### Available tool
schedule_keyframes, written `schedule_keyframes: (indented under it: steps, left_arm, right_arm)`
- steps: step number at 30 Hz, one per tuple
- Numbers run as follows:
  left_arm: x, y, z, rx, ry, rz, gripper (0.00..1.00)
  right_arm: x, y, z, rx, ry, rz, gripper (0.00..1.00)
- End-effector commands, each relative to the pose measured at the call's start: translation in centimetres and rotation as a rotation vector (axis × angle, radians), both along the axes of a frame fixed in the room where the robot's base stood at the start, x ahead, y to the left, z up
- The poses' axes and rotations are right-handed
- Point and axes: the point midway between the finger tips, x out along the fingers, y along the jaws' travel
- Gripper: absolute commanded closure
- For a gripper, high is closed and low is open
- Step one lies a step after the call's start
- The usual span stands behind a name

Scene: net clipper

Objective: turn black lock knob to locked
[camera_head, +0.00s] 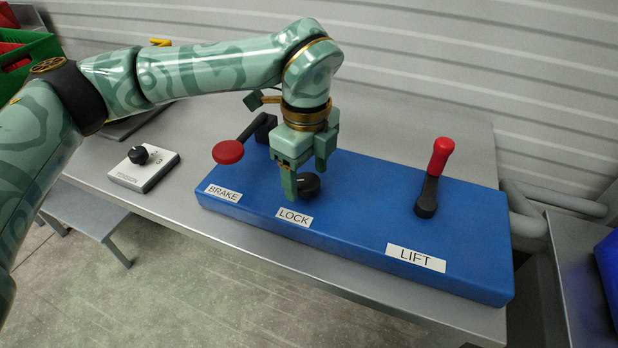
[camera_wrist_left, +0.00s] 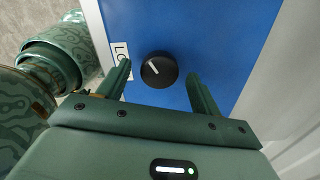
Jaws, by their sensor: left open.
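The black lock knob (camera_head: 308,184) sits on the blue panel (camera_head: 360,205) behind the white LOCK label (camera_head: 294,217). In the left wrist view the knob (camera_wrist_left: 159,70) is round, with a white pointer line on its top. My left gripper (camera_head: 305,178) points down over the panel at the knob. Its fingers (camera_wrist_left: 158,80) are open, one on each side of the knob, with a visible gap on both sides. The left gripper partly hides the knob in the head view. My right gripper is not in view.
A red-tipped BRAKE lever (camera_head: 229,152) stands left of the knob, close to my left gripper. A red-topped LIFT lever (camera_head: 434,178) stands to the right. A small TENSION box (camera_head: 144,170) with another black knob lies on the grey table (camera_head: 190,200). A green crate (camera_head: 28,55) is far left.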

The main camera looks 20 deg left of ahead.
Motion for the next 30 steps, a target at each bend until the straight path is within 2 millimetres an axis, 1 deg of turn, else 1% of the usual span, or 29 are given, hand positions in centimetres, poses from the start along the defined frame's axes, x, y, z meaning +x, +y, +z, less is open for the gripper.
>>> schedule_keyframes:
  steps: [1,3,7,11,12,14,15,16,17,25,30]
  left_arm:
    - [0.0,0.0,-0.6,0.0,0.002,0.0,0.35]
    - [0.0,0.0,-0.9,-0.001,0.001,0.0,0.35]
    - [0.0,0.0,-0.9,0.0,-0.001,0.0,0.35]
    - [0.0,0.0,-0.9,0.0,-0.001,0.0,0.35]
    - [0.0,0.0,-0.9,0.0,-0.001,0.0,0.38]
    - [0.0,0.0,-0.9,0.0,-0.001,0.0,0.55]
    - [0.0,0.0,-0.9,0.0,-0.001,0.0,0.66]
    - [0.0,0.0,-0.9,0.0,-0.001,0.0,0.74]
    - [0.0,0.0,-0.9,0.0,-0.001,0.0,0.8]
    - [0.0,0.0,-0.8,-0.001,-0.002,-0.015,0.8]
    - [-0.1,-0.1,-0.5,0.0,-0.003,-0.073,0.8]
  right_arm:
    - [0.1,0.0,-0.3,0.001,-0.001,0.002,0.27]
    - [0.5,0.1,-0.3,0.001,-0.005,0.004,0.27]
    - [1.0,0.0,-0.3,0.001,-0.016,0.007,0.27]
    - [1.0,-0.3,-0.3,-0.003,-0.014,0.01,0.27]
    - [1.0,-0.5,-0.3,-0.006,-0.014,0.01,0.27]
    - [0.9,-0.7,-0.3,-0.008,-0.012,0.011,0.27]
    - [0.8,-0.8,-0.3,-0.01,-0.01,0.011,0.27]
    - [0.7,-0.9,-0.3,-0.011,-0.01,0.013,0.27]
    - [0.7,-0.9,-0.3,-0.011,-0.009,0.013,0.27]
    - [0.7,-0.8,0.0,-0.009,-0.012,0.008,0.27]
    - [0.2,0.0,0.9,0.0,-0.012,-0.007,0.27]
